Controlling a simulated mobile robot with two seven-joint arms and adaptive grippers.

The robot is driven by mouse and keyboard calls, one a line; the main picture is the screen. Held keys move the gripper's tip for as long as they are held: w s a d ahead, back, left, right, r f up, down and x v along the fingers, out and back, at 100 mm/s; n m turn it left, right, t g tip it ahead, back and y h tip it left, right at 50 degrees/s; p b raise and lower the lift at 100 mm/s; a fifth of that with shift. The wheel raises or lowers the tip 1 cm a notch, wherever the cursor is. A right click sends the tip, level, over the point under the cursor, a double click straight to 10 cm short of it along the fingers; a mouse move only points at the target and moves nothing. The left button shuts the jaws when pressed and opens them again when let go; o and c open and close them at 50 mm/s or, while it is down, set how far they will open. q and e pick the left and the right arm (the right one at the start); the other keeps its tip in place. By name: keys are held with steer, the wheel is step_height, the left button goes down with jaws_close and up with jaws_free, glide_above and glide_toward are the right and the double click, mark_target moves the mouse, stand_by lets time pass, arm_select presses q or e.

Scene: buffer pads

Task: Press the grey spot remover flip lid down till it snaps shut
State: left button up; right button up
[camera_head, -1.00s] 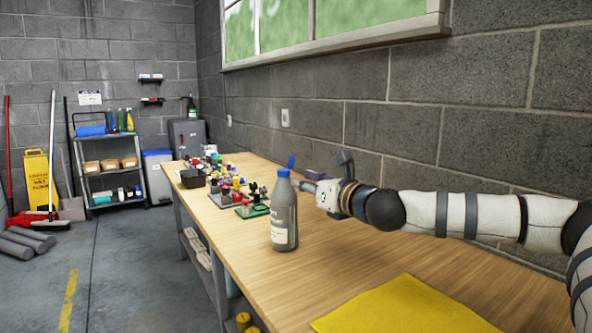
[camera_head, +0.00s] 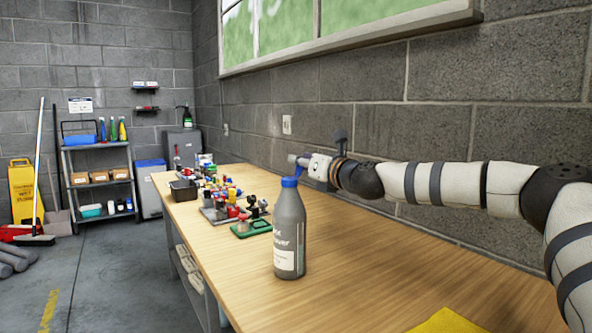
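The grey spot remover bottle (camera_head: 289,235) stands upright on the wooden bench, its white label partly facing me. Its blue cap (camera_head: 289,182) is on top. No raised flap shows clearly, and I cannot tell whether the lid is fully shut. My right gripper (camera_head: 299,161) comes in from the right, behind and slightly above the cap in the picture, pointing left. A small bluish piece shows at its tip; I cannot tell what it is. The fingers are too small to read, and contact with the bottle cannot be told. My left gripper is out of view.
The wooden bench (camera_head: 400,273) is clear around the bottle's right side. A green-based fixture (camera_head: 251,228) and several small coloured parts lie left of and behind the bottle. A yellow cloth (camera_head: 448,323) lies at the front right. The block wall (camera_head: 440,120) runs behind the arm.

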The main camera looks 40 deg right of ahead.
steer(key=shift+w+r, duration=0.2)
steer(key=shift+w, duration=0.2)
jaws_close()
steer(key=shift+a+n, duration=0.1)
steer(key=shift+n, duration=0.3)
stand_by(0.3)
steer(key=shift+a+n, duration=0.45)
steer(key=shift+n, duration=0.65)
steer(key=shift+w+a+f+n, duration=0.1)
steer(key=shift+a+n, duration=0.3)
steer(key=shift+n, duration=0.6)
steer(key=shift+w+a+n, duration=0.1)
steer(key=shift+a+n, duration=0.25)
steer(key=shift+n, duration=0.65)
steer(key=shift+c, duration=2.4)
jaws_free()
